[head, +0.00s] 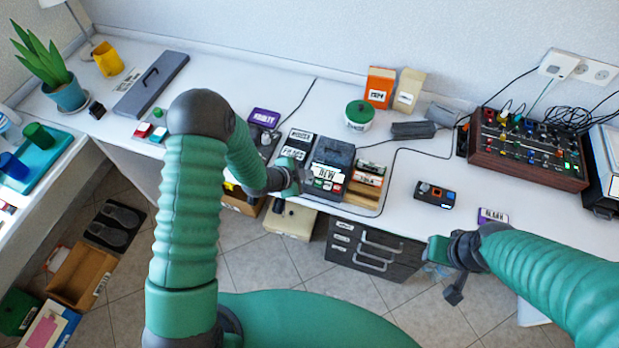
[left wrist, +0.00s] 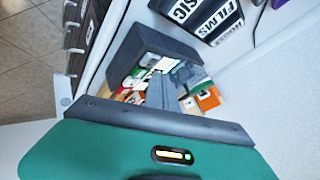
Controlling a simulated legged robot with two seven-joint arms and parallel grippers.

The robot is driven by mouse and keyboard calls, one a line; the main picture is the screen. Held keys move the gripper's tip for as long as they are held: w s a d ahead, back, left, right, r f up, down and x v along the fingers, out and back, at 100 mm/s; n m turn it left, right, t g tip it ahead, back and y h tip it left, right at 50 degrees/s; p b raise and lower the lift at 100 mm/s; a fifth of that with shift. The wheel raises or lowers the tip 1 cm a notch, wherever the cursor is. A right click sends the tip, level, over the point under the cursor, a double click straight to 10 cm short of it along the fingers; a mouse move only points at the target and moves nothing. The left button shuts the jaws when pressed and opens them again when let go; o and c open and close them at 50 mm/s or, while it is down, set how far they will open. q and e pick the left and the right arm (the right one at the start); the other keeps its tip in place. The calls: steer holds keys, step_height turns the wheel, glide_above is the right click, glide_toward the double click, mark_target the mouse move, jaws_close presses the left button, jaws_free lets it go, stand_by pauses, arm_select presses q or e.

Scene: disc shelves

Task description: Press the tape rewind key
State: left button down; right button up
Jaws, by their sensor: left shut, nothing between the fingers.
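The tape deck (head: 335,155) is a dark box with a white label on the desk's front part, just right of my left gripper. A row of small keys (head: 325,186), some white, red and green, lies along its near edge. The lettering is too small to read, so I cannot tell which key is rewind. My left gripper (head: 303,177) is shut and empty beside the deck's front left corner. In the left wrist view its fingers (left wrist: 176,88) reach in front of a dark box (left wrist: 150,48) and cover part of it. My right gripper (head: 455,290) hangs off the desk's front edge.
Labelled black boxes (head: 297,145) stand left of the deck, and a tray of small boxes (head: 367,184) stands right of it. A mixer with knobs (head: 525,150) is at the back right. Cables cross the desk. Drawers (head: 372,246) are below.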

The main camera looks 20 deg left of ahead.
mark_target(307, 182)
arm_select(q)
step_height(307, 182, up, 5)
steer(key=p, duration=0.4)
stand_by(0.5)
